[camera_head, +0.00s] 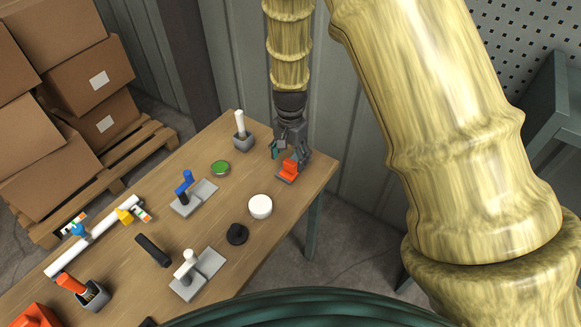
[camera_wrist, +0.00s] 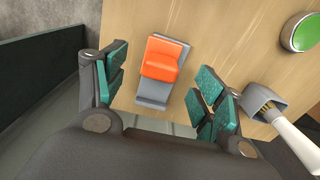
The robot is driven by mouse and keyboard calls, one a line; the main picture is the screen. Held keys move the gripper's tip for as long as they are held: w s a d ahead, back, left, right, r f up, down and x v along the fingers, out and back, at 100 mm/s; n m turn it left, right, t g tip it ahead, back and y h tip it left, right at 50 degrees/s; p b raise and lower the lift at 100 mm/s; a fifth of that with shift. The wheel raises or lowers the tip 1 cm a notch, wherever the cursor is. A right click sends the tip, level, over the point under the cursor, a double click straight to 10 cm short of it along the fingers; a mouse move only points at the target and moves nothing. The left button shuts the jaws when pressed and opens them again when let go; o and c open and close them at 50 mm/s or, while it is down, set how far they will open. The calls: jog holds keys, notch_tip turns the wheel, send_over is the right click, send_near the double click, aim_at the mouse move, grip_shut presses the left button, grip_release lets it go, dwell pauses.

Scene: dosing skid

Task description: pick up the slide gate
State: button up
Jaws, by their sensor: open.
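The slide gate, which I take to be the orange block on a grey plate, lies on the table near its far right corner (camera_head: 289,169). In the wrist view its orange block (camera_wrist: 165,57) sits on the grey plate between the fingers, nearer the left one. My gripper (camera_head: 290,155) is open above it, with teal pads on both sides and nothing held. In the wrist view there is bare table between the piece and each finger. The gripper partly covers the piece in the head view.
A grey holder with a white-handled brush (camera_head: 242,140) stands just left of my gripper; it also shows beside the right finger (camera_wrist: 265,101). A green-topped round tin (camera_head: 220,167), a white round lid (camera_head: 260,206) and a blue-handled valve (camera_head: 188,190) lie nearby on the wooden table (camera_head: 215,220).

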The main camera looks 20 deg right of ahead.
aim_at(290, 162)
jog(key=shift+w+d+f+p, duration=0.15)
jog(key=shift+f+p, duration=0.7)
jog(key=shift+f, duration=1.85)
jog(key=c, duration=1.1)
